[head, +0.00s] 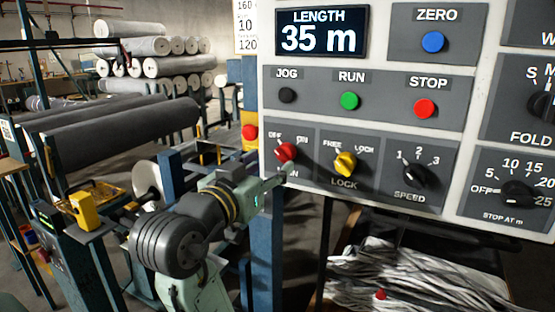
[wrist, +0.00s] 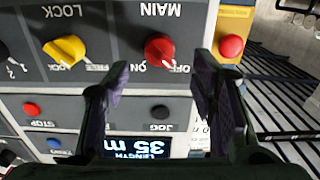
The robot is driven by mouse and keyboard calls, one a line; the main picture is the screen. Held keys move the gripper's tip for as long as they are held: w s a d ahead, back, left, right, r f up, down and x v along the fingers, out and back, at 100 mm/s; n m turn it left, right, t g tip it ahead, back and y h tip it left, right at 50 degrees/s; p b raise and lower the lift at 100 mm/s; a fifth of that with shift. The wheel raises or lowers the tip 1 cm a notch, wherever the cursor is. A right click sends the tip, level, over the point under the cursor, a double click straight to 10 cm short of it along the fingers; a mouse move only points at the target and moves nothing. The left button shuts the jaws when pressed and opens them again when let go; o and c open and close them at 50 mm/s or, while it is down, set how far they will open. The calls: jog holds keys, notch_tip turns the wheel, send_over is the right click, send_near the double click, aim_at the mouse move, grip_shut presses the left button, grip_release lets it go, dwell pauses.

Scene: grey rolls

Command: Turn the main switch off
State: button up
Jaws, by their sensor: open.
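The main switch is a red rotary knob (head: 285,152) at the lower left of the control panel, with OFF at its upper left and ON at its upper right. In the upside-down wrist view, the red knob (wrist: 160,49) shows just beyond the gap between my fingertips. My gripper (wrist: 161,70) is open and empty, one dark finger on each side of the knob's line. In the head view, my gripper (head: 279,178) is close to the panel, just below the knob, covering part of the MAIN label.
The yellow LOCK knob (head: 345,164) is right of the main switch. Above are the black JOG (head: 287,95), green RUN (head: 349,101) and red STOP (head: 424,109) buttons. A red button on a yellow box (wrist: 231,46) is close beside the panel. The display (head: 320,33) reads 35 m.

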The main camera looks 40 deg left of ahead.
jog(key=v, duration=0.6)
jog(key=shift+s, duration=0.1)
dwell(0.3)
